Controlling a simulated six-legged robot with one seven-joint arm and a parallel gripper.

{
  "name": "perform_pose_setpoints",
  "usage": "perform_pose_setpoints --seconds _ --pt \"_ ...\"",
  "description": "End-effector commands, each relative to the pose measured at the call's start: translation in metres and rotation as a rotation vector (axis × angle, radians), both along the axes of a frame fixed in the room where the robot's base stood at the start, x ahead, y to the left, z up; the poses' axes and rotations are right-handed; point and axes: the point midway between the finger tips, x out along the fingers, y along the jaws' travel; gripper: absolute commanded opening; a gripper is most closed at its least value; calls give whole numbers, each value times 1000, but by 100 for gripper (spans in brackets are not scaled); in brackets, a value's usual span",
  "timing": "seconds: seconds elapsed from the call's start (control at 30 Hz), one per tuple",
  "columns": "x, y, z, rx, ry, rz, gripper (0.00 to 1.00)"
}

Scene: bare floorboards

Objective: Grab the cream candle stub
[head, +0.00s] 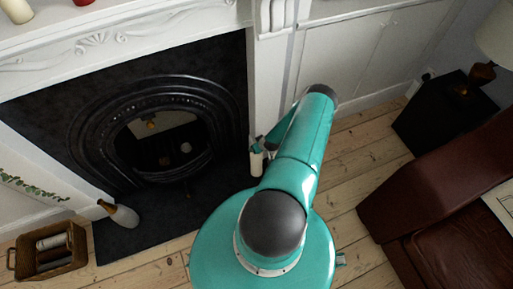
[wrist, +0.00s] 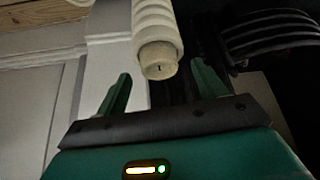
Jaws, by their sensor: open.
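The cream candle stub (wrist: 158,45) is pale and ridged, with a dark wick in its blunt end. In the wrist view its wick end points toward my gripper (wrist: 161,88), roughly midway between the two green fingers. The fingers are open, with a gap on either side of the stub and no visible contact. In the head view the stub (head: 257,163) is upright at the right end of the fireplace, just below my gripper (head: 261,146). My arm hides part of this area.
The black fireplace (head: 150,110) and dark hearth (head: 130,235) lie left of the stub. A brown leather chair (head: 440,205) and black cabinet (head: 437,110) are right. Floorboards between are clear.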

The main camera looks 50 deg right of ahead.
Motion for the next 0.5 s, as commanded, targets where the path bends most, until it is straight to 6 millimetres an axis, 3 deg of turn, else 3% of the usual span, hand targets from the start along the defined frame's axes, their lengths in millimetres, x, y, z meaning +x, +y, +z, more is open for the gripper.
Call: perform_pose_setpoints --seconds 0.13,0.37,0.4,0.5 --pt "8 -3 -13 1 -1 -2 70" --pt "8 -4 -15 0 -1 0 70" --pt "8 -4 -15 0 -1 0 68" --pt "8 -3 -15 0 -1 0 48"
